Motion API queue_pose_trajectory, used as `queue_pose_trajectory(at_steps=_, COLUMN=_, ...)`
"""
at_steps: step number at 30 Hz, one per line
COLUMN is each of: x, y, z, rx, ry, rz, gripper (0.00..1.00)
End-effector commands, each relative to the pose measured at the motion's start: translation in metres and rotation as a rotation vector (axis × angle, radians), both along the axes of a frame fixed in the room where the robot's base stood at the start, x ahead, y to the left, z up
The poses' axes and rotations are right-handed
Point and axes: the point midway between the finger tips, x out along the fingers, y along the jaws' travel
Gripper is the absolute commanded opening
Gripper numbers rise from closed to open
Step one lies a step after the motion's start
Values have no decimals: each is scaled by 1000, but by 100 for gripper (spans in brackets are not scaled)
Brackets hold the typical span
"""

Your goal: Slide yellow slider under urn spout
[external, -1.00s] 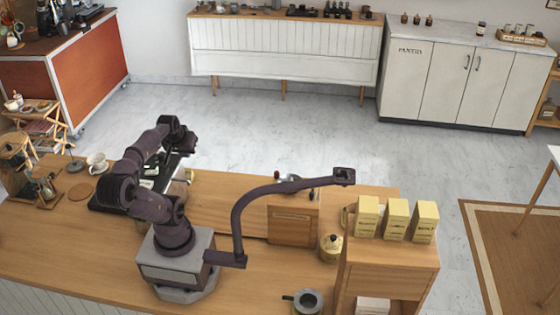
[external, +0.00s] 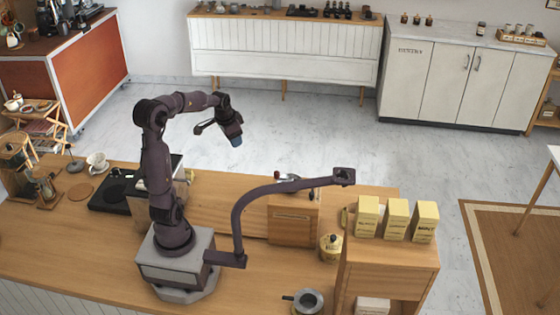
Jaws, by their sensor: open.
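My gripper (external: 235,141) hangs in the air at the end of my raised arm, beyond the counter's back edge in the picture, pointing down. It is open, and I see nothing held in it. I cannot make out a yellow slider for certain; a small pale yellow patch (external: 189,176) shows just right of my arm, too small to identify. Glass vessels on wooden stands (external: 14,153) stand at the counter's far left; I cannot tell whether one is the urn, and no spout is clear. My arm hides part of the counter behind it.
A black tray (external: 108,199) and a white cup (external: 97,161) are left of my arm. A wooden box (external: 292,226), a yellow canister (external: 331,248) and a shelf with yellow packs (external: 396,219) stand right. A dark curved arm (external: 240,210) rises over the counter.

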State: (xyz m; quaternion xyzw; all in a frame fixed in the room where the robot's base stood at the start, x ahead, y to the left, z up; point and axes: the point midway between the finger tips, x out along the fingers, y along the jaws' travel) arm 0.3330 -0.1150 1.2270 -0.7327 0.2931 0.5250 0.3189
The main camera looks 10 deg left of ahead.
Motion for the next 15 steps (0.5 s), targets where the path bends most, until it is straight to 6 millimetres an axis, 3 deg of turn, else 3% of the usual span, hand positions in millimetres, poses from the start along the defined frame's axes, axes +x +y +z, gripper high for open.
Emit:
queue_pose_trajectory(at_steps=1, x=13, y=-20, z=-15, rx=3, ry=29, rz=-99, gripper=48)
queue_pose_trajectory(at_steps=6, x=43, y=-85, z=-63, rx=-16, ry=85, rz=-423, gripper=48)
queue_pose_trajectory(at_steps=12, x=56, y=-156, z=-128, rx=-93, ry=125, rz=-744, gripper=48)
queue_pose_trajectory(at_steps=15, x=56, y=-181, z=-153, rx=-135, ry=131, rz=-851, gripper=48)
